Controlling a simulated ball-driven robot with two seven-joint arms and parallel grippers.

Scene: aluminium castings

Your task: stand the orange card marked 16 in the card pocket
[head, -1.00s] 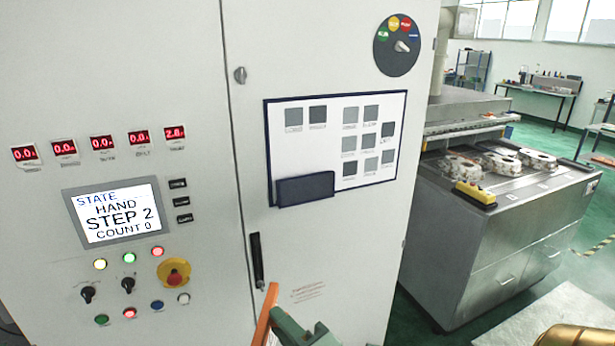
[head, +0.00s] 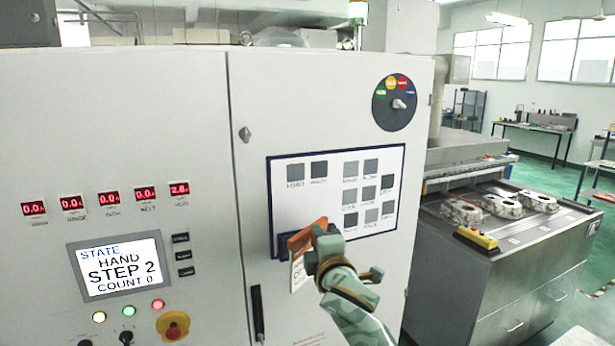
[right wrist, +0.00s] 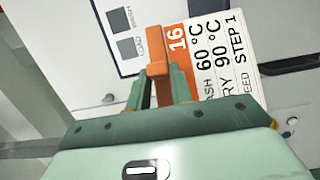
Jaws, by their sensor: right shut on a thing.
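The orange card marked 16 (right wrist: 177,40) has an orange end and a white printed part (right wrist: 228,58) in the right wrist view. In the head view the card (head: 302,242) is tilted in front of the cabinet door. My right gripper (head: 314,247) is shut on its orange end; the fingers also show in the wrist view (right wrist: 160,84). The dark card pocket (head: 282,246) is at the lower left of the framed board, partly hidden behind the card. Whether the card touches the pocket I cannot tell. My left gripper is not in view.
The framed board (head: 335,195) with grey squares is on the door. A black door handle (head: 257,312) is below left. The control screen (head: 118,264) and lit buttons are further left. A metal bench (head: 490,250) with castings stands to the right.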

